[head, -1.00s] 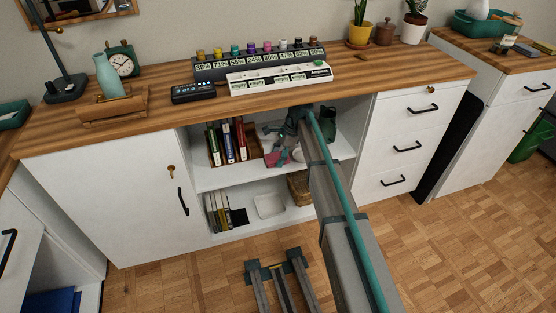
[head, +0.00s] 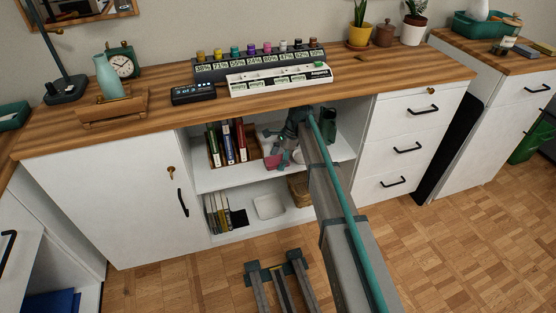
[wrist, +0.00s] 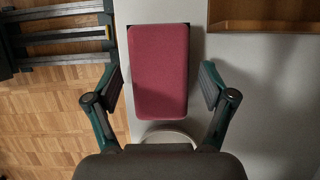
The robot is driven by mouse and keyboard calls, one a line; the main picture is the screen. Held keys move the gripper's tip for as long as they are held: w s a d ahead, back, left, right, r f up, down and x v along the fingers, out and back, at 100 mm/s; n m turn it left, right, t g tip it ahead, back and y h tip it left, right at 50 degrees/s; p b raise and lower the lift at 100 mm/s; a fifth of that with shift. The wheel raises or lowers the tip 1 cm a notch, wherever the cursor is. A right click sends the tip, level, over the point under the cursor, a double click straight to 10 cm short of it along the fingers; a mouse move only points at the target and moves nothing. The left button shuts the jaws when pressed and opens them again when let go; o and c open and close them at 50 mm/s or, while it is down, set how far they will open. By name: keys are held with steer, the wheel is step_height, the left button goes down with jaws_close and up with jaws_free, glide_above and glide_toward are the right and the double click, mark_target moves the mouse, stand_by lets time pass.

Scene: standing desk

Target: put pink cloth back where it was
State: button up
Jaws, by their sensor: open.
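The pink cloth (wrist: 159,70) looks like a folded, block-shaped pad. In the wrist view it lies between the two fingers of my gripper (wrist: 161,84), with a gap on each side. The fingers are open and not touching it. In the head view the pink cloth (head: 272,161) shows as a small patch on the upper shelf of the open cabinet bay, near the front. My gripper (head: 281,152) reaches into that bay, and my arm hides part of the shelf.
Books (head: 228,142) stand left of my gripper on the upper shelf (head: 215,181). A dark green container (head: 329,125) stands to the right, close to my arm. The wooden desktop (head: 150,122) overhangs the bay. A white rounded rim (wrist: 168,128) shows below the cloth.

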mark_target(278, 158)
steer(key=p+v, duration=0.1)
steer(key=v, duration=0.2)
steer(key=shift+r+p, duration=0.35)
steer(key=w+d, duration=0.1)
steer(key=d, duration=0.2)
steer(key=w+d+p, duration=0.1)
steer(key=w+d, duration=0.1)
steer(key=d, duration=0.2)
steer(key=w+d, duration=0.1)
steer(key=d, duration=0.3)
steer(key=shift+w+d+f, duration=0.1)
steer(key=shift+w+f, duration=0.1)
steer(key=shift+f, duration=0.1)
